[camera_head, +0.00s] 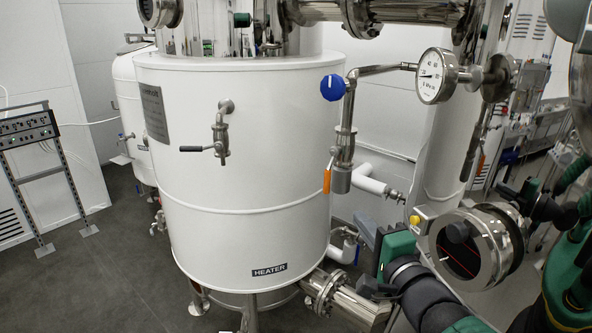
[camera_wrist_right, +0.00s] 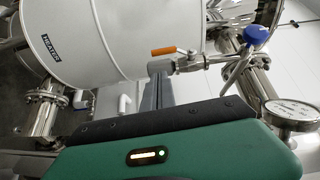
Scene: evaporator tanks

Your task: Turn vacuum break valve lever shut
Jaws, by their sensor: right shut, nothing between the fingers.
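An orange lever (camera_head: 327,180) hangs down on a small steel valve (camera_head: 344,150) at the right side of the white heater tank. In the right wrist view the orange lever (camera_wrist_right: 170,50) and the valve's steel outlet (camera_wrist_right: 160,65) lie just past my fingertips. My right gripper (camera_head: 366,226) is shut and empty, below and right of the lever, apart from it in the head view. Its grey fingers also show in the wrist view (camera_wrist_right: 158,85); whether they touch the outlet I cannot tell. A black-handled lever (camera_head: 192,149) sits level on another valve on the tank's front. My left gripper is out of view.
The white tank (camera_head: 240,235) fills the middle. A blue knob (camera_head: 332,87) and a pressure gauge (camera_head: 436,76) sit above the orange lever. A steel pipe (camera_head: 345,300) runs below my right gripper, and a glass-faced steel fitting (camera_head: 465,250) is at its right.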

